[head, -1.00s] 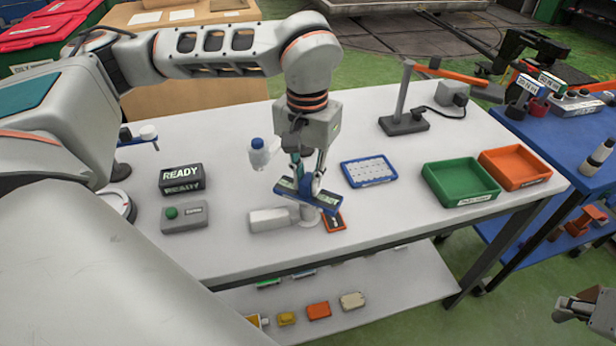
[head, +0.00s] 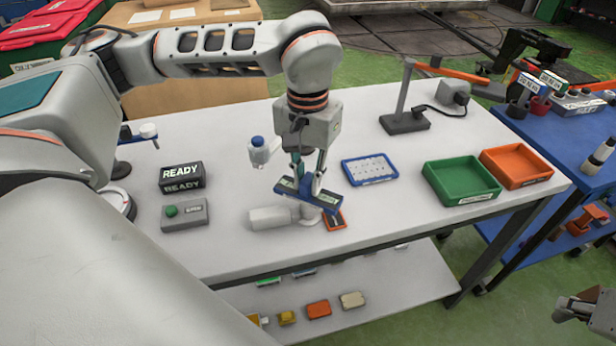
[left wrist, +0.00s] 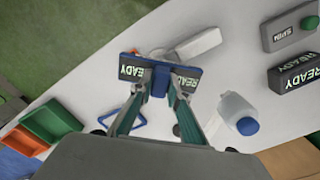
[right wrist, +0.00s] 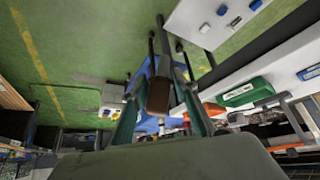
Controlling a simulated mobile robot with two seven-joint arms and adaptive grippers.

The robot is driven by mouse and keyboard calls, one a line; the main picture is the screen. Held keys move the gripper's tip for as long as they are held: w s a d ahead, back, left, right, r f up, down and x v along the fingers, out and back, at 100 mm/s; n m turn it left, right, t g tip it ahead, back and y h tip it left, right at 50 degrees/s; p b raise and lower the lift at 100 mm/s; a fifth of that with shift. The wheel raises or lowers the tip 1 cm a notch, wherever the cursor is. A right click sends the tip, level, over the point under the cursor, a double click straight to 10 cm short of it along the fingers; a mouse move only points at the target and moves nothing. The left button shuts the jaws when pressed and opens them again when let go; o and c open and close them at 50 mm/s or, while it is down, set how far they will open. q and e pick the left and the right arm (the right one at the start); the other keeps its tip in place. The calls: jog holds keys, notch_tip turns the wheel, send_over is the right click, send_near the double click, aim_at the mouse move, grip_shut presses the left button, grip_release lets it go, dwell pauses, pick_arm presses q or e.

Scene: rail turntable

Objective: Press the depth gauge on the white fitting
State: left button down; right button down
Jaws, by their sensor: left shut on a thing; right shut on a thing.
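My left gripper (head: 305,180) is shut on a blue depth gauge (head: 326,203) with dark display faces. In the left wrist view the gauge (left wrist: 160,84) lies across my fingertips, and its displays read READY. The white fitting (head: 268,218) lies on the table under the gauge and shows partly behind it in the left wrist view (left wrist: 200,42). The gauge hides part of the fitting, and I cannot tell whether they touch. My right gripper (right wrist: 160,92) is shut on a brown block (right wrist: 158,98), away from the table.
On the white table (head: 235,245) stand a READY box (head: 181,177), a grey button box (head: 184,214), a bottle with a blue cap (head: 259,150), a blue tray (head: 369,169), a small orange tray (head: 335,220), and green (head: 461,181) and orange (head: 516,165) bins.

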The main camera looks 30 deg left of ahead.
pick_arm(q)
jog(key=shift+f, duration=0.35)
pick_arm(e)
jog(key=shift+f, duration=0.2)
pick_arm(q)
jog(key=shift+f, duration=0.15)
pick_arm(e)
jog(key=shift+r, duration=0.25)
dwell(1.5)
jog(key=shift+r, duration=0.1)
